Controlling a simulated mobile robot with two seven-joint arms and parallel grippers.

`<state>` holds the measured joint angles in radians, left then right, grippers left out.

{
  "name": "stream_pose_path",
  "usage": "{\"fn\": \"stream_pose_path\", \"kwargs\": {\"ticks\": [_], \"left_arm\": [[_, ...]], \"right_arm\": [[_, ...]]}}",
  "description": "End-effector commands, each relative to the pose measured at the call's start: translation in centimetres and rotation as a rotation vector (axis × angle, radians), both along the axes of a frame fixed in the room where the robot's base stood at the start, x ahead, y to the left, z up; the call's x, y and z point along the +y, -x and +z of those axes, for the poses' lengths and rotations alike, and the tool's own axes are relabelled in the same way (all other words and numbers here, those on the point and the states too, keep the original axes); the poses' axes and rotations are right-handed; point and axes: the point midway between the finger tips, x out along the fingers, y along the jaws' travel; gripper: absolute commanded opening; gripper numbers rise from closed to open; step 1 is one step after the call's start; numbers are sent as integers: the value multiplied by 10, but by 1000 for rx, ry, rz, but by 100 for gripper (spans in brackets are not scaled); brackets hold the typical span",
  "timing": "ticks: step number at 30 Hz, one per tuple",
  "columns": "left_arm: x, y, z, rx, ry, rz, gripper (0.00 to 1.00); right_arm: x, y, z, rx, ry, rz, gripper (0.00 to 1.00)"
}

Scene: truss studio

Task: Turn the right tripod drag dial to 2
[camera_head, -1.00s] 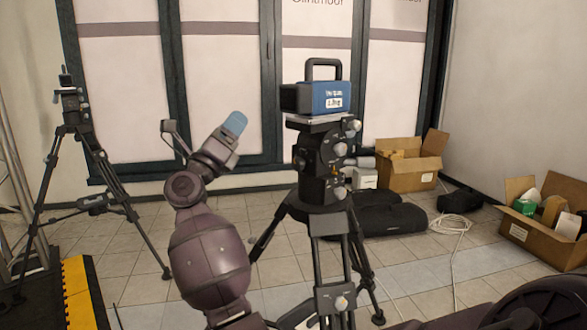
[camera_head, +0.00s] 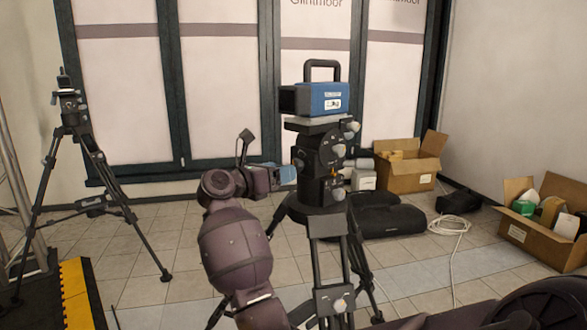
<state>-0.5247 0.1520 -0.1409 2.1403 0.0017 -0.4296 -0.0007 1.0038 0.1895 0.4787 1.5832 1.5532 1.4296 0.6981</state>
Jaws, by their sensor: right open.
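The right tripod (camera_head: 327,228) stands upright in the middle, with a black head (camera_head: 322,155) carrying a blue and black box with a handle (camera_head: 323,98). Grey knobs (camera_head: 339,151) sit on the head's right side, and small pale marks show on its face. I cannot tell which part is the drag dial or read its setting. My right gripper (camera_head: 286,174) has blue fingertips and points right, close to the left side of the head. It holds nothing that I can see. I cannot tell whether it touches the head. My left gripper is not in view.
Another tripod (camera_head: 90,165) stands at the far left, beside a yellow-edged dark platform (camera_head: 76,295). Black bags (camera_head: 385,218), open cardboard boxes (camera_head: 408,173) and a white cable (camera_head: 452,232) lie on the right.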

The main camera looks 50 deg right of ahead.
Motion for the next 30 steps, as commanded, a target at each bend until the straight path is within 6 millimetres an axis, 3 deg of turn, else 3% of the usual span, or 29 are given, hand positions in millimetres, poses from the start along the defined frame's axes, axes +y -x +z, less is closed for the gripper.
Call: {"fn": "stream_pose_path", "kwargs": {"ticks": [3,9,22,30], "left_arm": [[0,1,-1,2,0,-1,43],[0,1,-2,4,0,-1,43],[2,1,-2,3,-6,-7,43],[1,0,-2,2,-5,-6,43]], "right_arm": [[-21,3,-1,2,2,-3,65],[-42,5,0,2,2,-1,65],[-50,5,0,1,1,1,65],[-50,5,0,2,1,1,25]]}}
